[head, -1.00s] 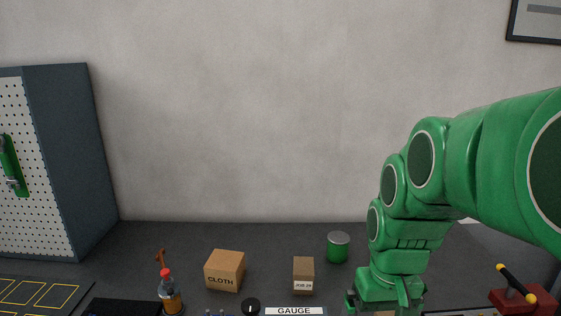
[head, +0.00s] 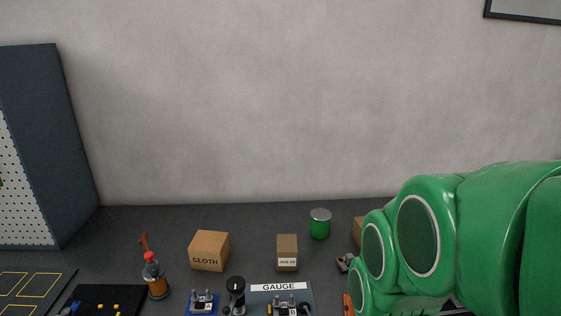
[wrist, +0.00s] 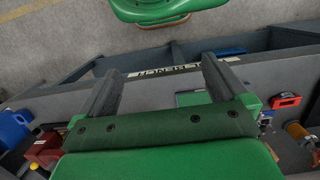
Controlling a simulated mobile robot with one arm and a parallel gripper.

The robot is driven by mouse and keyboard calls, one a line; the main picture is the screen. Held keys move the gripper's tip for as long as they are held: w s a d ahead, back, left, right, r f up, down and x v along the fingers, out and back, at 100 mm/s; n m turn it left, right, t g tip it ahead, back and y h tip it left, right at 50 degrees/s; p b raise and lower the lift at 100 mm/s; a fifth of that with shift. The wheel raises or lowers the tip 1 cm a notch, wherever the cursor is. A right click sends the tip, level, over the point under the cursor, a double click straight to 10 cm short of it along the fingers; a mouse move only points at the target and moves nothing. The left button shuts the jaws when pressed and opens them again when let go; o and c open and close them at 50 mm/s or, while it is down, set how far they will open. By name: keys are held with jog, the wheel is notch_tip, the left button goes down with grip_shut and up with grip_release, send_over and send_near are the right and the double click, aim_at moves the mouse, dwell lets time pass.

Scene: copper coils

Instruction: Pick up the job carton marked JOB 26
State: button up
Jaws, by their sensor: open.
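A small brown carton (head: 287,246) with a white label stands upright on the dark bench in the head view. The label begins with JOB; its number is too small to read surely. Another brown carton (head: 358,231) is mostly hidden behind my green arm, with no label showing. My gripper is out of sight in the head view. In the wrist view my gripper (wrist: 160,64) is open with nothing between its two grey fingers, over the bench edge with a sign. Neither carton can be made out in the wrist view.
A CLOTH box (head: 208,252) stands left of the small carton and a green can (head: 320,224) to its right. A bottle (head: 154,277) stands farther left. Gauge fixtures (head: 283,297) lie in front. A tall pegboard cabinet (head: 40,150) is at the left.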

jog(key=w+a+r+m+t+y, duration=0.1)
jog(key=w+a+r+y, duration=0.35)
jog(key=w+a, duration=0.45)
jog(key=w+a+r+m+t+y, duration=0.1)
jog(key=w+a+r+m+y, duration=0.15)
jog(key=w+a+y, duration=0.55)
jog(key=w+d+r+m+t+y, duration=0.1)
jog(key=w+r+m+t, duration=0.3)
jog(key=w, duration=0.7)
jog(key=w+d+r+m+t+y, duration=0.1)
jog(key=w+r+m+t, duration=0.3)
jog(key=w, duration=0.6)
jog(key=w+d+f+m+t+h, duration=0.45)
jog(key=w+d+m, duration=0.3)
jog(key=d, duration=0.25)
jog(key=w+d+f+m+t+h, duration=0.3)
jog(key=w+d+f+m, duration=0.25)
jog(key=w+d, duration=0.45)
jog(key=shift+w+d+f+m+g+h, duration=0.35)
jog(key=shift+d+f+m+h, duration=1.05)
jog(key=shift+d+f, duration=1.95)
jog(key=shift+w+d+f+m+g+h, duration=0.15)
jog(key=shift+d+f+m+g+h, duration=0.35)
jog(key=shift+d+f+m, duration=2.65)
jog(key=shift+w+d+f+m+g+h, duration=0.3)
jog(key=shift+d+f+m+h, duration=0.65)
jog(key=shift+d+f, duration=2.55)
